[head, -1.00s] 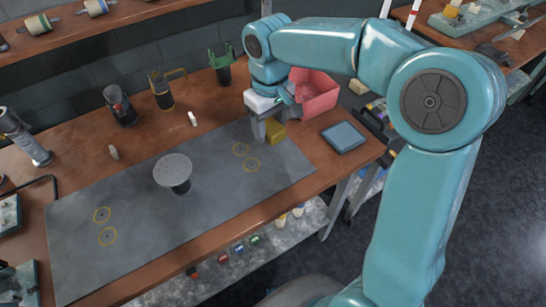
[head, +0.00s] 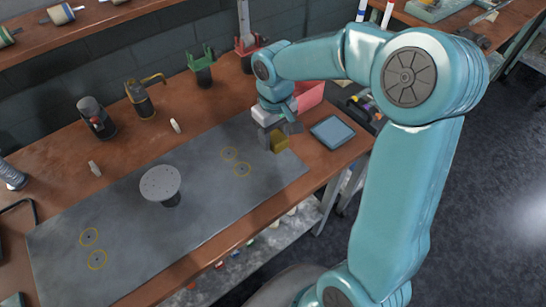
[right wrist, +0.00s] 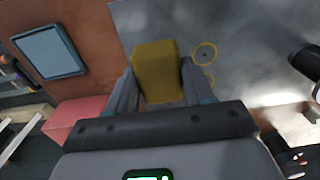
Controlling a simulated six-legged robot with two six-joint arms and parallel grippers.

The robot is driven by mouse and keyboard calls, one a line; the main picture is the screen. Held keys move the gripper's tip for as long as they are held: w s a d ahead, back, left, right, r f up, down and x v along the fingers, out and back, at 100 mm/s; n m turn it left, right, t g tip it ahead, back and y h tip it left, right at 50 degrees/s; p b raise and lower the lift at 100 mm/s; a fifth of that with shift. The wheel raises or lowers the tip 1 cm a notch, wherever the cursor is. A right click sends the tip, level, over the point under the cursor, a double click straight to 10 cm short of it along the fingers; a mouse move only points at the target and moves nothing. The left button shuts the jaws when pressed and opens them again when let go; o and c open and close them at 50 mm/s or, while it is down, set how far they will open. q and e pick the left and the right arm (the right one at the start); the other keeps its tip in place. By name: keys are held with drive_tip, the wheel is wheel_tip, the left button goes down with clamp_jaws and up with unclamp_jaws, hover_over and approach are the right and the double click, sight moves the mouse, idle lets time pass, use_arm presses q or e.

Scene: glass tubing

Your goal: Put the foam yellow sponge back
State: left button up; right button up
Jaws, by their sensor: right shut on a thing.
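The yellow foam sponge (head: 279,143) is a small block near the right end of the grey mat (head: 125,225). My right gripper (head: 274,139) points down and is shut on the sponge, partly hiding it in the head view. In the right wrist view the sponge (right wrist: 157,72) sits between the two fingers of the gripper (right wrist: 157,85). I cannot tell for sure how high it is above the mat. My left gripper is not in view.
A blue flat tray (head: 333,132) lies to the right. A round perforated stand (head: 160,183) stands on the mat; yellow rings (head: 241,169) mark it. Cups holding tools stand behind.

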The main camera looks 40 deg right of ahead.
hover_over(275, 165)
drive_tip(key=f, duration=0.4)
drive_tip(key=shift+s+f, duration=0.3)
drive_tip(key=shift+s, duration=0.05)
drive_tip(key=f, duration=0.4)
drive_tip(key=shift+w+f, duration=0.25)
drive_tip(key=shift+w, duration=0.05)
drive_tip(key=shift+s+f, duration=0.1)
drive_tip(key=shift+s, duration=0.05)
drive_tip(key=shift+a+f, duration=0.1)
drive_tip(key=shift+w+f, duration=0.2)
drive_tip(key=o, duration=1)
drive_tip(key=shift+r, duration=0.15)
drive_tip(key=shift+s, duration=0.1)
